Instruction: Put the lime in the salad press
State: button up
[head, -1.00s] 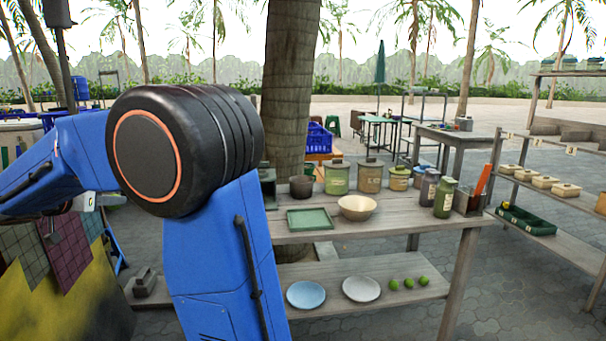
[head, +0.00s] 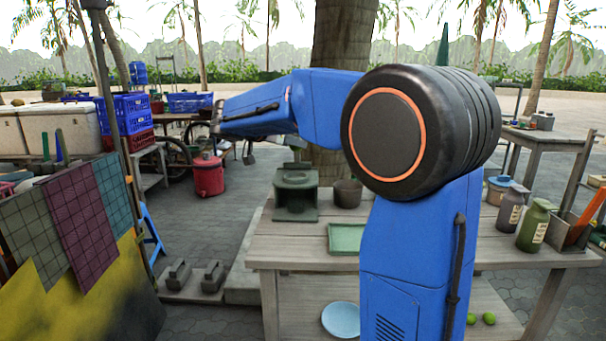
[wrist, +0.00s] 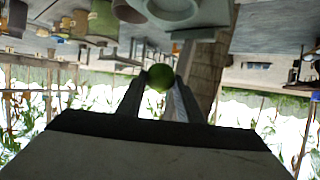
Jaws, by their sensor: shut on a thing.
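My gripper (wrist: 160,80) is shut on a green lime (wrist: 159,77), held between its fingertips in the wrist view, which looks upside down. In the head view my blue arm reaches left above the table, and I cannot make out the fingers or the held lime there. No thing is plainly a salad press. A dark brown mortar-like pot (head: 348,193) stands upright on the table, left of my arm. A dark green block-like stand with a round top (head: 296,193) is beside it. The held lime is apart from both.
The wooden table (head: 280,245) carries a green tray (head: 346,238) and jars (head: 534,226). Its lower shelf has a blue plate (head: 341,320) and limes (head: 489,319). My arm hides the table's middle. A red cooler (head: 207,177) stands behind at left; paving between is clear.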

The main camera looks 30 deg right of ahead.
notch_tip(320, 180, down, 9)
jog(key=shift+a+f, duration=0.1)
dwell(0.4)
jog(key=o, duration=1.1)
jog(key=shift+f, duration=0.1)
jog(key=shift+r, duration=0.2)
jog(key=v, duration=1.2)
jog(key=s+f+n+g+y, duration=0.1)
jog(key=s+f+n+y, duration=0.5)
jog(key=s, duration=0.8)
jog(key=s+f+n+y, duration=0.35)
jog(key=s+f, duration=0.55)
jog(key=s, duration=0.5)
jog(key=s+a+f+n+y, duration=0.1)
jog(key=s+a+f, duration=0.1)
jog(key=s+a+f+n+y, duration=0.1)
jog(key=s+a+f+n, duration=0.1)
jog(key=s, duration=0.1)
jog(key=s+a+f+n+t+y, duration=0.1)
jog(key=s+a+f, duration=0.1)
jog(key=s, duration=0.1)
jog(key=shift+s+a+n, duration=0.1)
jog(key=shift+a+n, duration=0.15)
jog(key=shift+a, duration=0.15)
